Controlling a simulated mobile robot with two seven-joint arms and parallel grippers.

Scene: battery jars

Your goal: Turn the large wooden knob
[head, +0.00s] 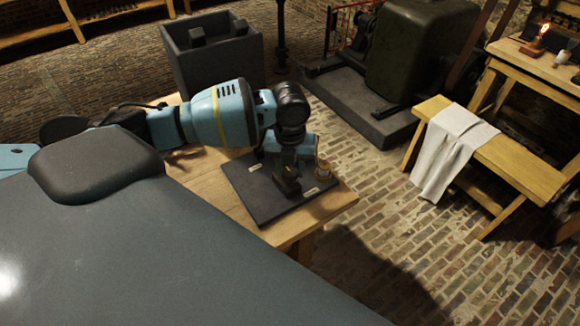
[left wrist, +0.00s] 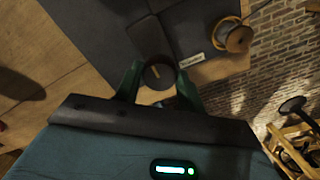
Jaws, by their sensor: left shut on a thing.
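My left gripper (head: 288,186) is low over a dark board (head: 243,190) on a wooden table. In the left wrist view its two green-tinted fingers (left wrist: 158,84) stand on either side of a round, dark knob (left wrist: 158,74) and are shut on it. The knob looks nearly black here, with a small pale mark at its edge; I cannot make out wood grain. In the head view the knob is hidden behind the gripper. My right gripper is not in view.
A copper-coloured coil (head: 323,172) stands near the board's right edge, close to the gripper; it also shows in the left wrist view (left wrist: 238,38). Small pale labels lie on the board. The wooden table (head: 218,198) is bare to the left. A grey bin (head: 214,65) stands behind.

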